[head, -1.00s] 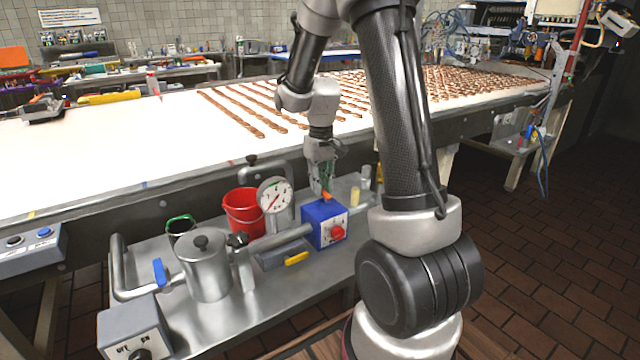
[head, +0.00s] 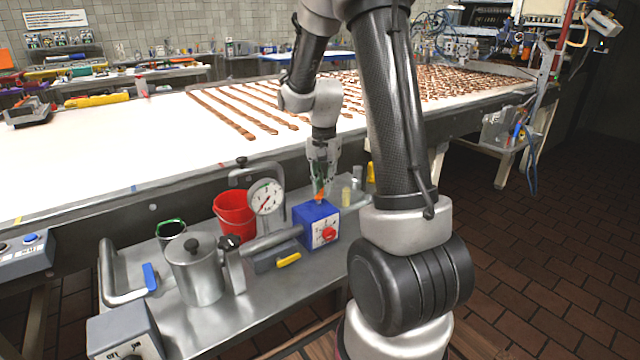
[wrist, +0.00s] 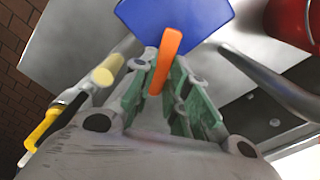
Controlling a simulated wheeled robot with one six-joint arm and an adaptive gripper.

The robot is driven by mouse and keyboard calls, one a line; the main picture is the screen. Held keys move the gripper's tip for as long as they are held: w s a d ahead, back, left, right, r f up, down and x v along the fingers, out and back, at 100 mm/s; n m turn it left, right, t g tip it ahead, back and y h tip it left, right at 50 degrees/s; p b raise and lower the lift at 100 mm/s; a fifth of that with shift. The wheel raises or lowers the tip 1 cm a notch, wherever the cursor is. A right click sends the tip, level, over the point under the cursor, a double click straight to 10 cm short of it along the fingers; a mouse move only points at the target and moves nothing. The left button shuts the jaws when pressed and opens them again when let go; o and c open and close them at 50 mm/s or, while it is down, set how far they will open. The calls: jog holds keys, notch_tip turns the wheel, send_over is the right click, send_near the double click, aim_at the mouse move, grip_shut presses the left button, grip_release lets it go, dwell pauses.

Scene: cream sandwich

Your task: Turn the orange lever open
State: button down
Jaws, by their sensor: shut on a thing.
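The orange lever (wrist: 166,62) stands at the blue box (wrist: 190,22) in the wrist view. In the head view a small part of the lever (head: 320,197) shows on top of the blue box (head: 313,224), which has a red knob and a white dial on its front. My gripper (wrist: 166,88) reaches down from above, its green-padded fingers on either side of the lever. The fingers are shut on the lever. In the head view my gripper (head: 320,190) is right above the box, and the fingertips cover much of the lever.
A steel cart (head: 225,318) carries a steel pot (head: 195,270), a red bucket (head: 235,217), a pressure gauge (head: 265,198) and pipes beside the box. A yellow-handled valve (head: 288,260) lies left of the box. The conveyor (head: 120,150) with chocolate strips runs behind.

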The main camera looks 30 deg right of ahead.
jog(key=m, duration=0.2)
jog(key=s+m, duration=0.1)
jog(key=m, duration=0.3)
jog(key=shift+s+d, duration=0.35)
jog(key=shift+s, duration=0.05)
dwell(0.3)
jog(key=c, duration=1.4)
grip_release()
notch_tip(320, 180, up, 12)
